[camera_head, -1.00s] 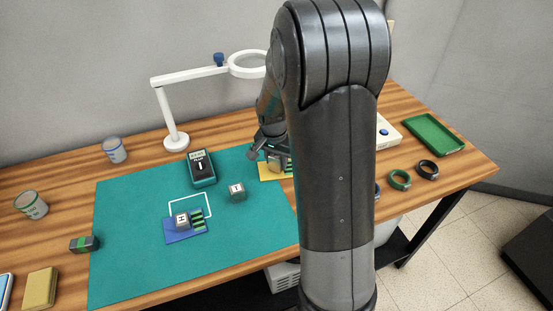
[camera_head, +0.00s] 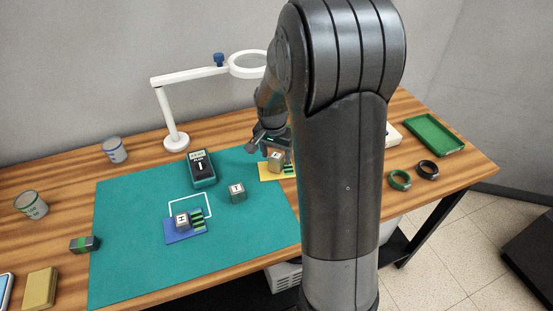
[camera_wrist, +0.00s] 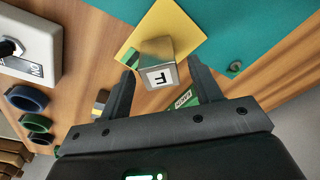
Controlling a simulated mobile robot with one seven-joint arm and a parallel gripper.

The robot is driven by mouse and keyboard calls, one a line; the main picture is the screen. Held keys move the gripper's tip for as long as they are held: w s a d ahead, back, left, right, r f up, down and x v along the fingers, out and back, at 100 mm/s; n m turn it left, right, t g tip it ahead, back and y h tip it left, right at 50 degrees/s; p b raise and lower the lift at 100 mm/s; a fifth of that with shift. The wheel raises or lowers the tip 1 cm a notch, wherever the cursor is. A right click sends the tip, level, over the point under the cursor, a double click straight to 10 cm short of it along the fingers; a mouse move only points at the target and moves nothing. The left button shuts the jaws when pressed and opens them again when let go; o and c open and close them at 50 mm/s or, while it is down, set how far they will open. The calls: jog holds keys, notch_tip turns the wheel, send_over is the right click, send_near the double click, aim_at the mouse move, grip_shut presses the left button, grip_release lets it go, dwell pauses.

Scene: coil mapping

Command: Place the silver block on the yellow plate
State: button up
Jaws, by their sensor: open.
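A silver block (camera_head: 276,160) with a marked white label sits on the yellow plate (camera_head: 268,175) at the mat's right edge. In the wrist view the block (camera_wrist: 158,50) rests on the yellow plate (camera_wrist: 180,22), its label facing the camera. My gripper (camera_head: 268,142) is open just above and behind the block. In the wrist view my gripper (camera_wrist: 160,70) has its fingers apart on either side of the block's near end, with gaps showing. My arm hides part of the plate's right side in the head view.
A silver cube (camera_head: 183,220) sits on the blue plate (camera_head: 178,237); another cube (camera_head: 237,193) stands on the teal mat (camera_head: 130,270). A dark meter (camera_head: 201,169) and a magnifier lamp (camera_head: 176,141) stand behind. A green tray (camera_head: 433,135) and rings (camera_head: 400,180) lie right.

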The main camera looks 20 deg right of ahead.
aim_at(274, 159)
jog(key=r, duration=0.8)
jog(key=shift+s+a, duration=0.3)
jog(key=shift+a, duration=0.05)
jog(key=s+a+r+n+t, duration=0.1)
jog(key=s+a+r+n, duration=0.1)
jog(key=s, duration=0.5)
jog(key=s+a+r+n+t, duration=0.2)
jog(key=s+r+n, duration=0.2)
jog(key=s, duration=0.4)
jog(key=s+a+r+n+t+y, duration=0.1)
jog(key=s+a+r+n, duration=0.2)
jog(key=s, duration=0.5)
jog(key=shift+s+r+t, duration=0.15)
jog(key=shift+r+t, duration=0.15)
jog(key=shift+r, duration=0.45)
jog(key=shift+a, duration=0.1)
